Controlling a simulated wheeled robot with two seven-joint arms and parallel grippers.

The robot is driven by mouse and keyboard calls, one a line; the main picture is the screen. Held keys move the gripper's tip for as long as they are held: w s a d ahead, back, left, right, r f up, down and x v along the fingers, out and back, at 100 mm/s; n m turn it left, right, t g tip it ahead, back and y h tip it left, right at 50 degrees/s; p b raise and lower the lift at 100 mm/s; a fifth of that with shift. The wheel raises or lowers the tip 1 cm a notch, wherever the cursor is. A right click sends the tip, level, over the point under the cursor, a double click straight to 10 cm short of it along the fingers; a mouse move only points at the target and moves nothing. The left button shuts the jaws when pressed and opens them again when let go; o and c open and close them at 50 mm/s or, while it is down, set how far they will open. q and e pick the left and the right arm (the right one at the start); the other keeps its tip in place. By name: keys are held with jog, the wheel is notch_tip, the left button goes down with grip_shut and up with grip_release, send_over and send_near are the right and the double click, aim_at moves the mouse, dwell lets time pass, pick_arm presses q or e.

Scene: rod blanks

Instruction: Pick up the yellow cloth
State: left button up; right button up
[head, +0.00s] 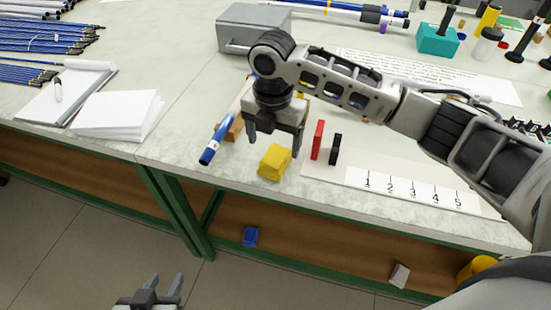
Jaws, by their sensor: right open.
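A yellow cloth (274,162), a small folded block shape, lies near the front edge of the pale table (190,120). My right gripper (274,138) is open and points down, just above and behind the cloth in the picture. It looks empty and apart from the cloth, though its exact height is hard to judge. My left gripper (166,286) is low at the bottom of the picture, in front of the table. Its two fingers look apart with nothing between them.
Close left of my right gripper, a blue rod (212,149) rests by a wooden block (236,130). Right of the cloth stand a red piece (318,140) and a black piece (335,149), beside a numbered strip (400,190). A grey box (238,28) stands behind.

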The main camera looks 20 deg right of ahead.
aim_at(275, 155)
jog(key=shift+w+d+f, duration=0.1)
jog(key=shift+d+f, duration=0.05)
jog(key=shift+f, duration=1.25)
jog(key=shift+w+d+f, duration=0.1)
jog(key=shift+f, duration=1.25)
jog(key=c, duration=1.1)
